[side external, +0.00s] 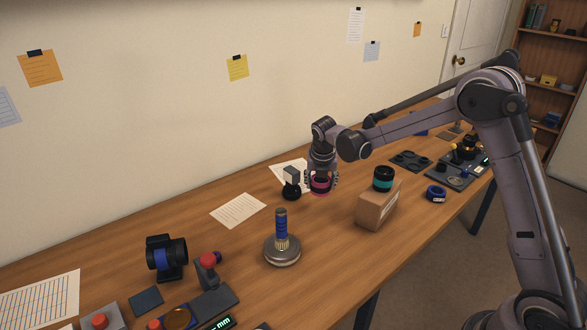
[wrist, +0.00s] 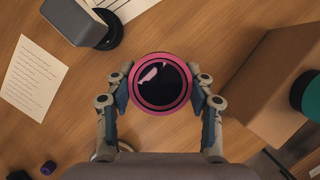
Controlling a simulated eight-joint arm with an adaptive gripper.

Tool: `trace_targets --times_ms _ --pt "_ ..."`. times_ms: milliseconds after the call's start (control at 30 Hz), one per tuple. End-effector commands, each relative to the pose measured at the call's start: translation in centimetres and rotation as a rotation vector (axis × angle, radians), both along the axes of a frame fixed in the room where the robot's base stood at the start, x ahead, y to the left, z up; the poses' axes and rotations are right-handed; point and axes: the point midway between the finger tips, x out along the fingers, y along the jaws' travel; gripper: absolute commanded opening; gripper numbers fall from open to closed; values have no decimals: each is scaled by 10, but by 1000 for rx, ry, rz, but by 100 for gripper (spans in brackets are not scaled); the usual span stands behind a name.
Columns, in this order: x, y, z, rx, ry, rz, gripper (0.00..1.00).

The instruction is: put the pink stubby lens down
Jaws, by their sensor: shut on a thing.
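The pink stubby lens (side external: 320,186) is held by my gripper (side external: 320,180) over the wooden table in the side view. In the wrist view the lens (wrist: 160,84) shows a pink rim around dark glass with pale reflections. The two fingers of my gripper (wrist: 161,98) close on it from the left and right. The lens appears upright, with its round face towards the wrist camera. I cannot tell whether its underside touches the table.
A cardboard box (side external: 376,208) with a teal-banded lens (side external: 383,178) on top stands to the right. A small black-based device (side external: 292,186) stands close on the left. A blue-handled tool on a round base (side external: 282,247) stands in front. Paper (side external: 238,210) lies left; bare wood lies between.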

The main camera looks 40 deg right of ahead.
Motion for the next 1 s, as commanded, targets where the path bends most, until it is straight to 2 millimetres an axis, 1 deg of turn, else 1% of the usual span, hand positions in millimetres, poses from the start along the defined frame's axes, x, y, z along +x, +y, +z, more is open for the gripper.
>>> trace_targets --times_ms 33,267,500,633,867,1000 --pt "0 0 9 0 0 0 12" --pt "0 0 38 0 0 0 12" --pt "0 0 77 0 0 0 12" --pt "0 0 94 0 0 0 12" --pt "32 37 93 0 1 118 12" --pt "53 65 93 0 2 205 12"
